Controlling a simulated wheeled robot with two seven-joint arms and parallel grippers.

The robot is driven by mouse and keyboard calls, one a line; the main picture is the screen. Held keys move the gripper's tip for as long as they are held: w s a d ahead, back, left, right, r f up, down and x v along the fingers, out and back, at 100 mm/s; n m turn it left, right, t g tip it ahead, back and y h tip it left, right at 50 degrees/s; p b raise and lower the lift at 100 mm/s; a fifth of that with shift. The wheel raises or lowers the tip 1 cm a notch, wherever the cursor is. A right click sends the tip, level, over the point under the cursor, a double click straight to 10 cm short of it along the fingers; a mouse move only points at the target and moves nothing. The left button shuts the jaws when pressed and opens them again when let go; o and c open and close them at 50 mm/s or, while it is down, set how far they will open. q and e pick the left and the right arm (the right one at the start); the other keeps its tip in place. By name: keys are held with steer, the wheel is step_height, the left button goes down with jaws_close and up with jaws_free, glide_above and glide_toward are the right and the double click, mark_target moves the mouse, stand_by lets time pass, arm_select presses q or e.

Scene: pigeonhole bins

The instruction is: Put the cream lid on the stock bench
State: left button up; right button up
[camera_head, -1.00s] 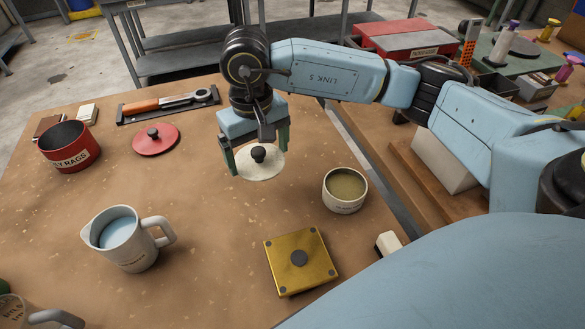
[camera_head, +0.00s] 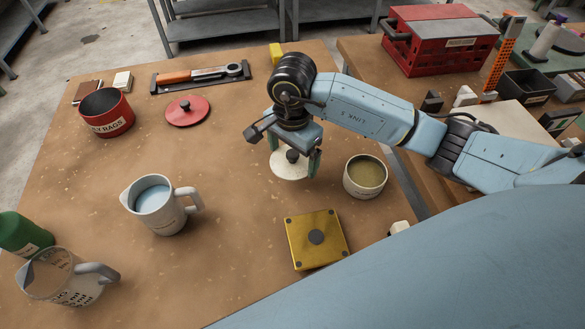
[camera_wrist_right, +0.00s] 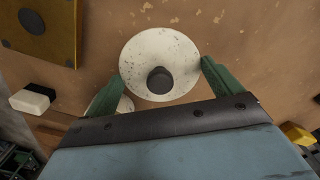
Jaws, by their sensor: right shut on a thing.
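The cream lid (camera_head: 288,170), a speckled round disc with a dark knob, is between the green fingers of my right gripper (camera_head: 293,155). The gripper is shut on it. In the right wrist view the lid (camera_wrist_right: 160,45) lies roughly face-on, with its knob between the fingertips (camera_wrist_right: 162,80). It appears held over the brown bench (camera_head: 235,230); the exact height is hard to tell. An open cream tin (camera_head: 366,190) stands just right of the lid. The frames do not make clear which bench is the stock bench. My left gripper is not in view.
A yellow plate (camera_head: 304,255) lies in front of the lid. A jug (camera_head: 165,218), red lid (camera_head: 187,111), red tin (camera_head: 105,115) and ratchet tray (camera_head: 200,78) are to the left. A second bench at the right holds a red crate (camera_head: 435,50) and bins.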

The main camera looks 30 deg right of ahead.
mark_target(293, 169)
steer(key=shift+f, duration=2.65)
steer(key=shift+f+b, duration=0.2)
steer(key=shift+b, duration=0.15)
steer(key=o, duration=0.7)
steer(key=shift+r, duration=0.1)
step_height(293, 169, up, 12)
steer(key=shift+r+p, duration=0.1)
steer(key=shift+p, duration=0.3)
